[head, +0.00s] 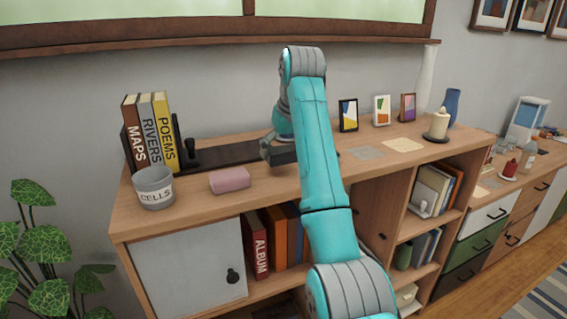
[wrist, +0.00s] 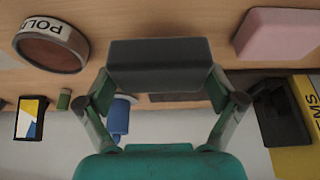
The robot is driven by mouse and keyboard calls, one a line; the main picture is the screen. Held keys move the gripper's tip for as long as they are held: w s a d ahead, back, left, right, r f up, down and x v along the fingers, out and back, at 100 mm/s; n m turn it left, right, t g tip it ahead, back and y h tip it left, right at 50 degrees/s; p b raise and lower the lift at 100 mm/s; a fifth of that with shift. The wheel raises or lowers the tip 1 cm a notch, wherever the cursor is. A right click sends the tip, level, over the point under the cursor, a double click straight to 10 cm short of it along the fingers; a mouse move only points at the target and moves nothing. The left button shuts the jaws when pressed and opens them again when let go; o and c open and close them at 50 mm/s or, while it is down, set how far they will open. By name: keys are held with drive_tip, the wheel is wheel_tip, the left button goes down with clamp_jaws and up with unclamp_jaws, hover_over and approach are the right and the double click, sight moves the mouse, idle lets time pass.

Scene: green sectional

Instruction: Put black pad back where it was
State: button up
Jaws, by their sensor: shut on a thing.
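My gripper (head: 272,148) is over the top of the wooden cabinet, to the right of the books and partly hidden by my arm in the head view. It is shut on the black pad (head: 283,156), a dark block. In the wrist view the pad (wrist: 160,64) lies across between the two fingers (wrist: 160,88). I cannot tell whether the pad touches the cabinet top. A long dark strip (head: 232,153) lies on the cabinet top, beside the gripper on its left.
A pink block (head: 230,180) and a grey CELLS cup (head: 154,187) stand at the front left. Books (head: 147,135) and a black upright piece (head: 191,154) are behind. A grey square (head: 366,153), a cream square (head: 403,145) and small frames (head: 348,115) are at right.

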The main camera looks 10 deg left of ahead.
sight(283, 163)
drive_tip(key=shift+f, duration=2)
drive_tip(key=o, duration=0.7)
